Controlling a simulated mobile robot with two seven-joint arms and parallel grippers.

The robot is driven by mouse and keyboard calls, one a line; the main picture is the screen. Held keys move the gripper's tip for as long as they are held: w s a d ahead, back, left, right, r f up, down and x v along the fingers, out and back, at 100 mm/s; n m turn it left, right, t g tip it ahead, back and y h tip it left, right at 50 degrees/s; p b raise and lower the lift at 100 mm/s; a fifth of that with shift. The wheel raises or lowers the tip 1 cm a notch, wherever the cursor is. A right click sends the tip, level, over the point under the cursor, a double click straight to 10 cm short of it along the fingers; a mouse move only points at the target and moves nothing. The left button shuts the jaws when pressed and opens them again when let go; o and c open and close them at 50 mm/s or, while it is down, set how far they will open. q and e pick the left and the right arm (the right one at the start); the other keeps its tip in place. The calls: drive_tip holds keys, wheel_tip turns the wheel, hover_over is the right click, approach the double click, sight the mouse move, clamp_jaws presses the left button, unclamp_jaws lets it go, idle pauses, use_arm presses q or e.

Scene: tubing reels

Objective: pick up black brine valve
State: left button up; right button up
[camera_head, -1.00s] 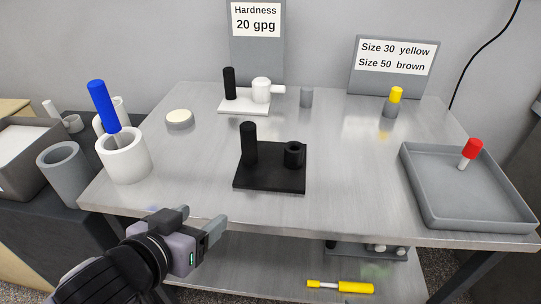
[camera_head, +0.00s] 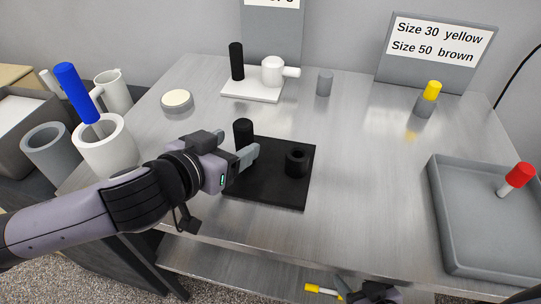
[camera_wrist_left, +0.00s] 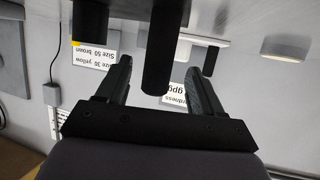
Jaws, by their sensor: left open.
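The black brine valve stands on the middle of the metal table as a black plate (camera_head: 262,190) with a tall post (camera_head: 243,130) and a short hollow ring (camera_head: 296,161). My left gripper (camera_head: 238,144) is open at the post, one finger on each side of it in the head view. In the left wrist view the post (camera_wrist_left: 157,60) hangs between the two spread fingers, with the picture upside down. I cannot tell whether the fingers touch it. A dark part at the bottom edge, probably my right gripper (camera_head: 374,292), is cut off.
A white valve (camera_head: 252,90) with a black post stands behind. A grey tray (camera_head: 440,215) with a red-capped piece (camera_head: 519,175) is at right. A white cup (camera_head: 105,155) with a blue-handled tool (camera_head: 78,92) is at left. Table between plate and tray is clear.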

sight(249, 136)
use_arm(q)
drive_tip(key=shift+p+x, duration=0.35)
drive_tip(key=shift+x, duration=2.7)
drive_tip(key=shift+d+r, duration=0.1)
drive_tip(key=shift+r, duration=0.05)
drive_tip(key=c, duration=1.2)
drive_tip(key=shift+r, duration=0.1)
